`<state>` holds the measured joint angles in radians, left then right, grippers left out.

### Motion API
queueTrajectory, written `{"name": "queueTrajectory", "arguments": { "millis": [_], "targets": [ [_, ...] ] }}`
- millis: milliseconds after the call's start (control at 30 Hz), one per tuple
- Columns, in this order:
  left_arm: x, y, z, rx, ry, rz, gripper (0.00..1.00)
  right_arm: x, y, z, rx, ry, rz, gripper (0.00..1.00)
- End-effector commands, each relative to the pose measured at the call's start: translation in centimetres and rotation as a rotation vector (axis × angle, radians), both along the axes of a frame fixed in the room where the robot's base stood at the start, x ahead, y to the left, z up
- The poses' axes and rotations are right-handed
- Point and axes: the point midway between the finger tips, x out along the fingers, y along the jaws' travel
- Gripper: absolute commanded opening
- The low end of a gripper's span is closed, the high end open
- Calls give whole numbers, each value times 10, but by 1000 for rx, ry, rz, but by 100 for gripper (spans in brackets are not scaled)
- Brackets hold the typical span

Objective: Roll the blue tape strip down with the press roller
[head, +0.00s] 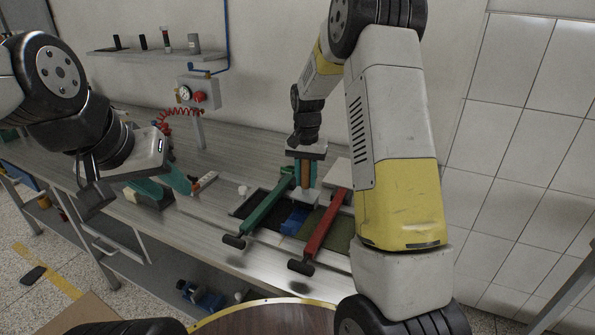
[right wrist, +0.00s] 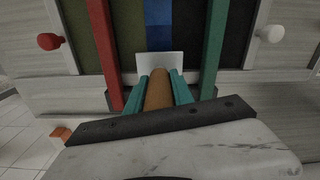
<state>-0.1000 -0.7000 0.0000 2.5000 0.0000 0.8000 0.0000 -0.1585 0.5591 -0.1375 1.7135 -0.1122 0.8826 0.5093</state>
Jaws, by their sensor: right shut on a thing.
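The press roller has a brown handle (head: 305,176) and a pale plate-like lower part, seen in the right wrist view (right wrist: 160,63). My right gripper (head: 305,184) is shut on the handle, its teal fingers on either side. The blue tape strip (head: 294,220) lies between a dark panel and an olive panel. It runs away from the roller in the right wrist view (right wrist: 158,24). The roller's lower part overlaps the strip's near end there; I cannot tell if they touch. My left gripper (head: 177,192) is at the left above the bench, fingers apart and apparently empty.
A green bar (head: 263,212) and a red bar (head: 325,225) with dark end knobs flank the strip. A gauge box (head: 198,92) is behind.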

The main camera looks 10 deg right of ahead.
Motion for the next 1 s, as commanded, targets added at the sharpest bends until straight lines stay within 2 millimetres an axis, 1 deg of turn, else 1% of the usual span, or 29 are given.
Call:
{"name": "queueTrajectory", "arguments": {
  "millis": [267,600,867,1000],
  "targets": [
    [0,0,0,0,0,0,36,-5,3,-1,0,3,1,0],
    [0,0,0,0,0,0,36,-18,11,1,-1,4,0,0],
    [0,0,0,0,0,0,36,-22,14,1,-1,1,1,0],
    [0,0,0,0,0,0,36,-27,18,1,-1,1,2,0]
  ]
}}
